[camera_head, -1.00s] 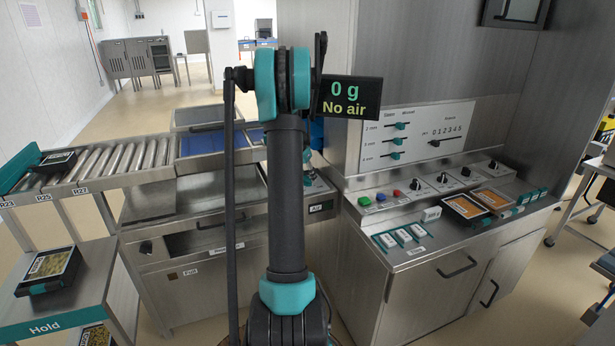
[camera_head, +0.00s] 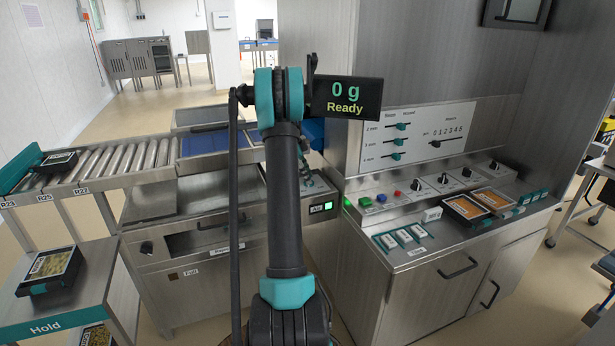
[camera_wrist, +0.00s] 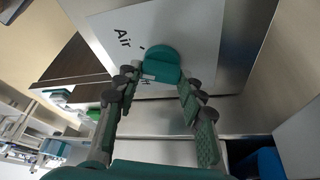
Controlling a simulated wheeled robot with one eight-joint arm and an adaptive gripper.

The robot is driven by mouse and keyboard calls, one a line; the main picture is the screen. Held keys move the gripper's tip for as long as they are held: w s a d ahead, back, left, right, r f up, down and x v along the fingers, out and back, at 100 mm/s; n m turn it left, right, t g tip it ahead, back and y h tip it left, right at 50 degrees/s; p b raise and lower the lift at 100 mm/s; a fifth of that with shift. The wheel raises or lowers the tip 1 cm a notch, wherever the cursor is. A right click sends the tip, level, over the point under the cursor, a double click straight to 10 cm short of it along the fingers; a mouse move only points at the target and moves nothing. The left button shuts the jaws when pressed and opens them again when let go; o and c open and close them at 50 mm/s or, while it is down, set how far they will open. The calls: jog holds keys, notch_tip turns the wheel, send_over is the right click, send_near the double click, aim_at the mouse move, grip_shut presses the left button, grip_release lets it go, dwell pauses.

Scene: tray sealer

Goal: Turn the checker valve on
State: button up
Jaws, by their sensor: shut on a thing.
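The checker valve is a teal knob (camera_wrist: 160,64) on a white plate marked "Air" (camera_wrist: 124,38) in the wrist view. My gripper (camera_wrist: 158,84) has its two fingers on either side of the knob and is shut on it. The lower part of the knob is partly covered by the fingertips. In the head view my arm hides most of the gripper and the valve. The checker display (camera_head: 347,97) reads "0 g" and "Ready". A green light (camera_head: 328,206) shows beside a small "Air" label on the machine front.
A roller conveyor (camera_head: 110,165) runs at left, above a "Hold" shelf (camera_head: 50,328) with a packed tray (camera_head: 50,268). At right is a steel cabinet with a button panel (camera_head: 430,190) and orange-filled trays (camera_head: 467,208). Open floor lies at the back left.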

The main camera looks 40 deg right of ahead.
jog(key=shift+w+m+g+y, duration=0.1)
jog(key=shift+m+g+y, duration=0.45)
jog(key=shift+m, duration=1.45)
jog(key=shift+d, duration=0.1)
jog(key=o, duration=1.2)
jog(key=shift+c, duration=0.2)
jog(key=shift+r, duration=0.1)
notch_tip(320, 180, up, 10)
